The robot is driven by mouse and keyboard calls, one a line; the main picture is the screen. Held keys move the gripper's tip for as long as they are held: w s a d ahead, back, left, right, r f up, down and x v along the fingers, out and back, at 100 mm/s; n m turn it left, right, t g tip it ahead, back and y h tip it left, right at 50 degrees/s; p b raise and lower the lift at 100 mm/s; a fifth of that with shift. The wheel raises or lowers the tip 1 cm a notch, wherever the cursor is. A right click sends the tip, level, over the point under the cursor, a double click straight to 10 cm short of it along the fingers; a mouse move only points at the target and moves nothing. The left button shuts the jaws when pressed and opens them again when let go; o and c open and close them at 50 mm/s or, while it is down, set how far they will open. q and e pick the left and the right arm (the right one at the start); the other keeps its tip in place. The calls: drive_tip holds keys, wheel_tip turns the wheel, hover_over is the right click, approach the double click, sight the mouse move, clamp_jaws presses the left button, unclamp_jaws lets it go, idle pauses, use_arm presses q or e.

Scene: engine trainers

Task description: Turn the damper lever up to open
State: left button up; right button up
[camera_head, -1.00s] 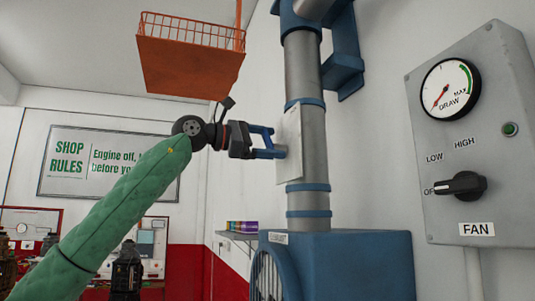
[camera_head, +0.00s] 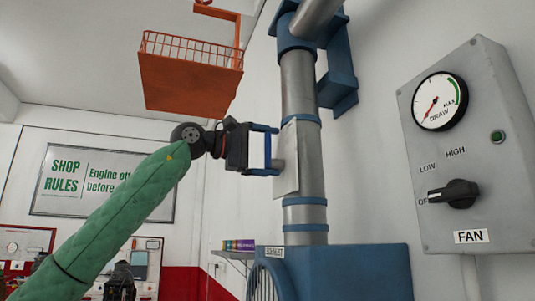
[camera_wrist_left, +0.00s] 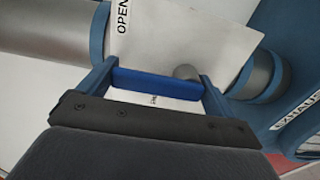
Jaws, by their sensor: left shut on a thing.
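The damper plate (camera_head: 287,160) is a pale panel on the front of the grey vertical exhaust pipe (camera_head: 299,85). A grey round stub (camera_head: 279,165) sticks out of it. In the wrist view the plate (camera_wrist_left: 190,40) carries an "OPEN" label. A blue bar (camera_wrist_left: 155,82), seemingly the lever's grip, spans between my left gripper's blue fingers. My left gripper (camera_head: 267,150) is shut on it, close in front of the plate; it fills the lower wrist view (camera_wrist_left: 157,85). The exact lever angle is hard to tell. My right gripper is not in view.
A fan control box (camera_head: 462,145) with a draw gauge (camera_head: 439,101) and black knob (camera_head: 454,194) is on the right wall. An orange wire basket (camera_head: 190,77) hangs above my left arm. A blue exhaust housing (camera_head: 335,270) stands below the pipe.

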use_arm(q)
drive_tip(key=shift+a+r, duration=0.1)
drive_tip(key=shift+r, duration=0.1)
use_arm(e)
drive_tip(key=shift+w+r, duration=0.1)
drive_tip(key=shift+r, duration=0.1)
use_arm(q)
drive_tip(key=o, duration=1.1)
drive_tip(key=shift+f, duration=0.1)
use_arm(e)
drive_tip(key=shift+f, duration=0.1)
use_arm(q)
drive_tip(key=shift+s+a+f+b, duration=0.1)
drive_tip(key=shift+a+b, duration=0.2)
drive_tip(key=shift+b+v, duration=1.3)
drive_tip(key=shift+v, duration=2.35)
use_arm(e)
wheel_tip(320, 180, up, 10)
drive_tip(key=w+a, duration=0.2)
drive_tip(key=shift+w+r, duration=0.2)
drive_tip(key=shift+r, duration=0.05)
